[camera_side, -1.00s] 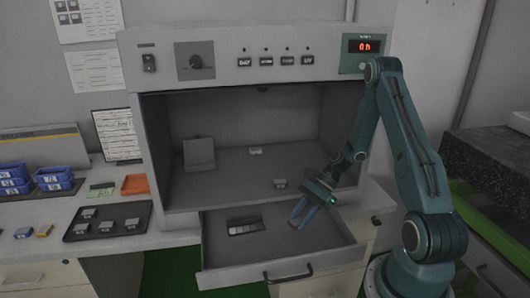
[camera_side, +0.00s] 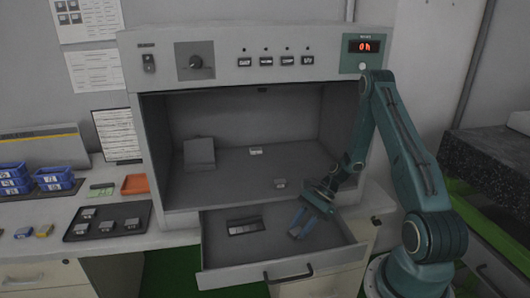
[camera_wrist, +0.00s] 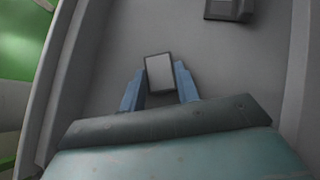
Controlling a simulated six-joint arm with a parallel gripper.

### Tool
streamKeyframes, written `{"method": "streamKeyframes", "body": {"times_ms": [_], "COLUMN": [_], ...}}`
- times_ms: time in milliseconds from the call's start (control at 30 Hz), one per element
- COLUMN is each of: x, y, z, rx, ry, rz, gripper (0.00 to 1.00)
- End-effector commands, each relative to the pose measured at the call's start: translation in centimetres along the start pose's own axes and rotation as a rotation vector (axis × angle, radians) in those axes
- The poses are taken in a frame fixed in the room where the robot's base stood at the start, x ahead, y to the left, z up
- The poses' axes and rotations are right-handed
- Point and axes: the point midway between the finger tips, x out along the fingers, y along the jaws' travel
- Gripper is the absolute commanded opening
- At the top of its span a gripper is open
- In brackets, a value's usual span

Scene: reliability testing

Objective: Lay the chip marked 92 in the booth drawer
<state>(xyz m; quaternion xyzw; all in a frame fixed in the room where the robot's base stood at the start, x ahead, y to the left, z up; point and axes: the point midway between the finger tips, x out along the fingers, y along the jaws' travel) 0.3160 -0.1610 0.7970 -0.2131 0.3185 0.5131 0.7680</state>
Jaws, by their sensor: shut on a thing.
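The booth drawer (camera_side: 220,262) is pulled out below the booth chamber. My gripper (camera_side: 298,233) points down into its right part, with blue fingers. In the wrist view my gripper (camera_wrist: 160,92) is shut on a small dark-edged chip (camera_wrist: 159,72) with a plain pale grey face. No number can be read on it. The side view does not show the held chip clearly, and I cannot tell whether it touches the drawer floor. A dark strip-like piece (camera_side: 245,226) lies in the drawer to the left of my gripper.
Two small chips, one at the back (camera_side: 256,151) and one near the front (camera_side: 280,183), sit on the chamber floor with a grey block (camera_side: 199,153). A dark tray (camera_side: 75,236) of chips, an orange tray (camera_side: 135,184) and blue bins (camera_side: 56,178) stand left.

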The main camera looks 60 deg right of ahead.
Motion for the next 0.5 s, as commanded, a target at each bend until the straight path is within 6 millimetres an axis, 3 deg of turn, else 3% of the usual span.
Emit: {"method": "streamKeyframes", "body": {"times_ms": [33, 133, 500], "x": [0.06, 0.03, -0.06], "y": [-0.01, -0.01, 0.00], "z": [-0.06, -0.04, 0.06], "rx": [0.000, 0.000, 0.000], "ry": [0.000, 0.000, 0.000], "rz": [0.000, 0.000, 0.000], "gripper": [0.34, 0.53, 0.53]}}
